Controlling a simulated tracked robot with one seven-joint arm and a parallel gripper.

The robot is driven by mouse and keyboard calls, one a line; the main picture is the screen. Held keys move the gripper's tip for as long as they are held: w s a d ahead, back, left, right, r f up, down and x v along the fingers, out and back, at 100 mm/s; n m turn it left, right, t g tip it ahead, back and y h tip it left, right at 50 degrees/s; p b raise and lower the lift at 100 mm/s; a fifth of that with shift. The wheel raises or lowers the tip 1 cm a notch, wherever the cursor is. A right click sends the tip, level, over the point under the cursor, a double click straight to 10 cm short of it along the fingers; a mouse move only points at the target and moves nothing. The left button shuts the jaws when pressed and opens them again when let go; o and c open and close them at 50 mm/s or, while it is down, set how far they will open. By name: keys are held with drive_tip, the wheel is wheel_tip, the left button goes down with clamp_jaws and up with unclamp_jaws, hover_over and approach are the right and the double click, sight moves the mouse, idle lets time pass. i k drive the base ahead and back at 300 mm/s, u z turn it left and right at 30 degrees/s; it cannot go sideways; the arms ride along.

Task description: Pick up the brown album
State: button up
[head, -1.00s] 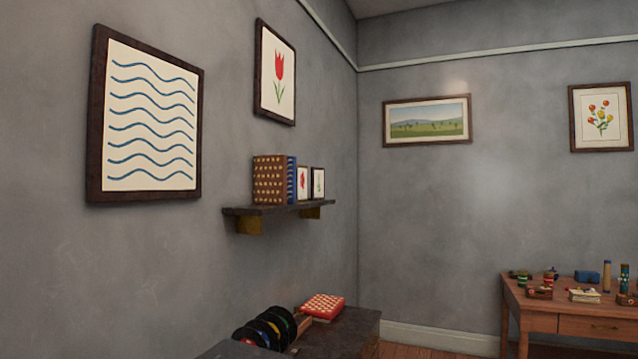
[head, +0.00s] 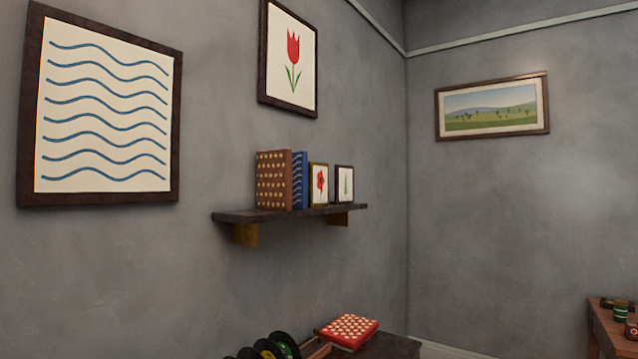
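The brown album (head: 273,181) stands upright at the left end of the books on the dark wall shelf (head: 235,215). Its brown cover carries rows of pale dots. A blue album (head: 300,181) with wavy lines stands right beside it. My gripper is not in view.
Two small framed flower pictures (head: 319,184) stand right of the albums on the shelf. Below is a dark cabinet (head: 392,346) with a red dotted box (head: 348,331) and several black discs (head: 285,345). A wooden table (head: 606,335) with small items is at the lower right.

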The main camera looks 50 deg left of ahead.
sight(274, 166)
drive_tip(key=u, duration=0.25)
drive_tip(key=i, duration=1)
drive_tip(key=u, duration=1.2)
drive_tip(key=i, duration=1)
drive_tip(key=u, duration=0.7)
drive_tip(key=k, duration=0.9)
drive_tip(key=u, duration=0.2)
drive_tip(key=i, duration=0.95)
drive_tip(key=z, duration=0.1)
